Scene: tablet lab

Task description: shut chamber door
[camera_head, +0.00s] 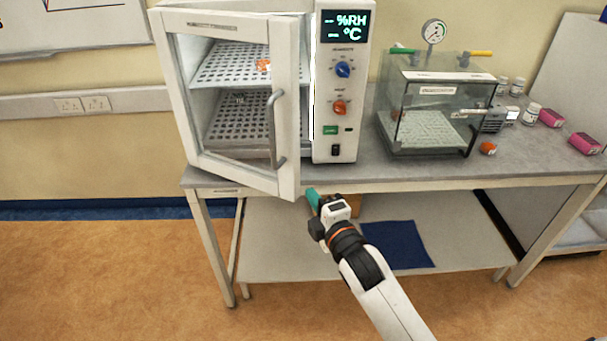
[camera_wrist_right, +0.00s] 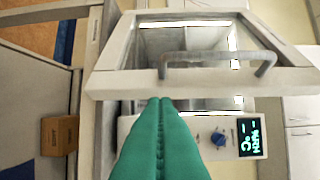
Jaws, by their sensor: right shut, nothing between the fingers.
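The chamber (camera_head: 340,90) is a white cabinet with a display and knobs, standing on the grey bench. Its glazed chamber door (camera_head: 290,130) is hinged at the left and stands partly open, swung out past the bench's front edge. A grey bar handle (camera_head: 277,130) runs up the door's free side. My right gripper (camera_head: 313,197) is below and just right of the door's lower free corner, in front of the bench edge. Its green fingers (camera_wrist_right: 160,140) are shut and empty, pointing toward the door (camera_wrist_right: 200,85) in the wrist view. My left gripper is not in view.
A clear desiccator box (camera_head: 430,110) with a gauge stands right of the chamber. White bottles (camera_head: 531,112), pink boxes (camera_head: 584,143) and an orange item (camera_head: 488,148) lie further right. A lower shelf (camera_head: 290,255) holds a blue mat (camera_head: 398,245) and a brown box (camera_wrist_right: 60,130).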

